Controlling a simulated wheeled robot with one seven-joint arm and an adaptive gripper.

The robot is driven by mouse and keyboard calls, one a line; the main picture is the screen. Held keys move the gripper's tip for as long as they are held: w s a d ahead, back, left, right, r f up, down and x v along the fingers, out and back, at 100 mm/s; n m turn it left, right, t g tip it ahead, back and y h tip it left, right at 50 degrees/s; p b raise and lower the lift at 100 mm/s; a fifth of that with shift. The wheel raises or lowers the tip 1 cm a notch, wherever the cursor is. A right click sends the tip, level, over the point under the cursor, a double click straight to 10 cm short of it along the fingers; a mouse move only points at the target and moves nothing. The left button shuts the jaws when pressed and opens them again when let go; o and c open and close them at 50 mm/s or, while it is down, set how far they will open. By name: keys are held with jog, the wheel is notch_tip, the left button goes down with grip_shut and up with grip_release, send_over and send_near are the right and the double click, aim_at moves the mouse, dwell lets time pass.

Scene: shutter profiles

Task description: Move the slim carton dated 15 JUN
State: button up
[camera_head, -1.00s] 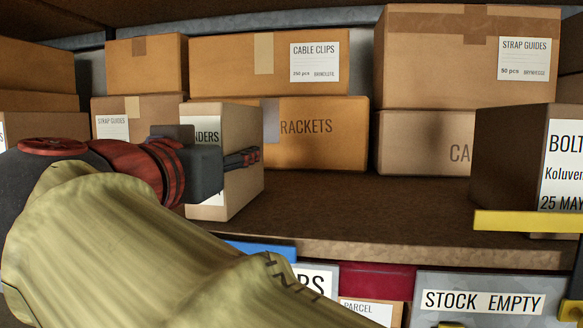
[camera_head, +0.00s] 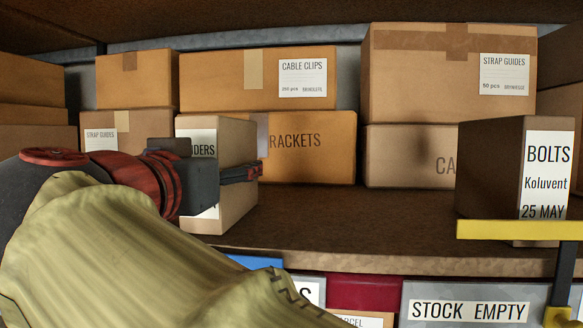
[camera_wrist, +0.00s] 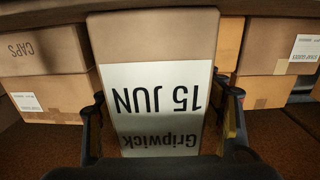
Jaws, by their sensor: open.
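The slim carton (camera_head: 236,146) stands upright near the front left of the shelf. Its white front label is partly covered by my arm in the head view, leaving "DERS" readable. In the wrist view the carton (camera_wrist: 152,35) appears upside down, its label reading "15 JUN" and "Gripwick". My gripper (camera_wrist: 163,112) is open, with one finger on each side of the carton. The head view shows one finger of my gripper (camera_head: 240,173) along the carton's right side. I cannot tell whether the fingers touch it.
A dark BOLTS carton dated 25 MAY (camera_head: 490,172) stands at right behind a yellow bar (camera_head: 515,230). Stacked boxes, including BRACKETS (camera_head: 310,150) and CABLE CLIPS (camera_head: 225,82), line the back. The shelf middle (camera_head: 350,220) is clear. A STOCK EMPTY sign (camera_head: 468,310) is below.

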jog(key=shift+s+a, duration=0.2)
jog(key=shift+s, duration=1.7)
jog(key=shift+s+a, duration=0.15)
jog(key=shift+s, duration=1.7)
